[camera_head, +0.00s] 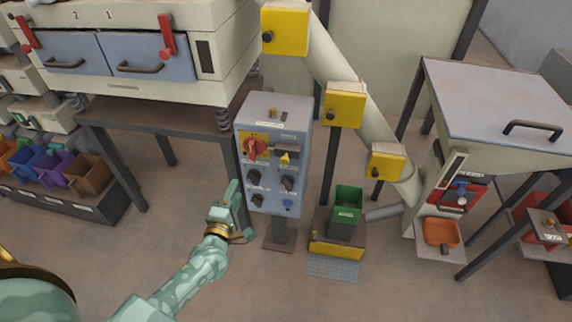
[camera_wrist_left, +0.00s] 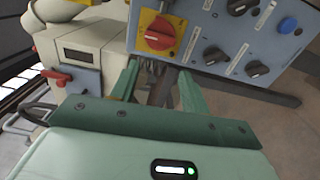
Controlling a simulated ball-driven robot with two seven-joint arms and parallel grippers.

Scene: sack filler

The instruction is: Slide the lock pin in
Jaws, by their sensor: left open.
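The blue-grey control box (camera_head: 272,187) stands on a post in the middle of the head view. It carries a red rotary switch (camera_head: 255,148) on a yellow plate, which shows large in the left wrist view (camera_wrist_left: 160,33). Right of the switch is a small dark bracket with a yellow piece (camera_head: 285,158); I cannot tell whether this is the lock pin. A small brass-coloured piece (camera_head: 273,112) is on the box's top. My left gripper (camera_head: 242,211) is open and empty, low and left of the box, with its fingers (camera_wrist_left: 158,85) apart. My right gripper is out of view.
Black knobs (camera_head: 254,177) and a blue button (camera_head: 288,204) project from the box front. A green bin (camera_head: 346,203) stands on a yellow-edged base to the right. The floor in front is clear.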

